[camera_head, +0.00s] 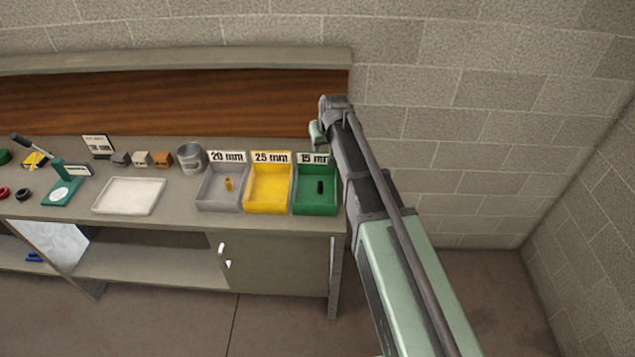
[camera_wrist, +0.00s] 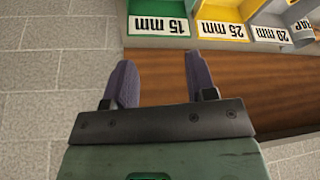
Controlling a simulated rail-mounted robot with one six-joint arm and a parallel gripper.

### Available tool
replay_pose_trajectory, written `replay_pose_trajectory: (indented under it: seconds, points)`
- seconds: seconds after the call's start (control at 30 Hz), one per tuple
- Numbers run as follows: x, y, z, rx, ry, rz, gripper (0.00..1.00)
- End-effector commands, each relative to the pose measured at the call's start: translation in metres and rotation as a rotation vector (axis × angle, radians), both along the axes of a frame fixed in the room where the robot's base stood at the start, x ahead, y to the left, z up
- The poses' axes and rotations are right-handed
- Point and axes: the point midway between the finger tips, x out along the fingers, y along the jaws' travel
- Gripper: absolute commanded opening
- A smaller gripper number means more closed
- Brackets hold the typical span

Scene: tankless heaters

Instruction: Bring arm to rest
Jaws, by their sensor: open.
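My arm reaches up across the right side of the head view, and its end stands above the right end of the bench, beyond the green bin. My gripper (camera_wrist: 160,82) shows in the wrist view with its two purple-grey fingers apart and nothing between them. In the head view the fingers are hidden behind the arm's end. The green 15 mm bin (camera_head: 315,206) holds a dark piece (camera_head: 320,187). The yellow 25 mm bin (camera_head: 268,205) appears empty.
The workbench (camera_head: 180,219) runs along the brick wall (camera_head: 470,120). A white tray (camera_head: 129,196), a metal bucket (camera_head: 191,158), several small blocks and a green press-like tool (camera_head: 62,190) stand left of the bins. The floor at the right (camera_head: 485,285) is clear.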

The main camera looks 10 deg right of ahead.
Motion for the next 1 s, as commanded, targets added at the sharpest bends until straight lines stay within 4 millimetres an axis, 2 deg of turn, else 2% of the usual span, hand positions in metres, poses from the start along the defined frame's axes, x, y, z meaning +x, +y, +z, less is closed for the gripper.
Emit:
replay_pose_trajectory:
  seconds: [0.4,0.47,0.57,0.67,0.7,0.8,0.9,1.0]
  points:
    - [0.000,0.000,-0.002,0.001,0.002,-0.003,0.52]
    - [-0.009,0.000,-0.004,0.005,0.039,-0.014,0.52]
    - [-0.063,0.000,-0.012,0.005,0.131,-0.037,0.52]
    - [-0.145,0.000,-0.036,0.001,0.245,-0.063,0.52]
    - [-0.178,0.001,-0.045,-0.002,0.289,-0.073,0.52]
    - [-0.246,0.001,-0.066,-0.012,0.370,-0.088,0.52]
    - [-0.284,0.002,-0.082,-0.019,0.398,-0.090,0.52]
    - [-0.283,0.003,-0.087,-0.019,0.396,-0.087,0.52]
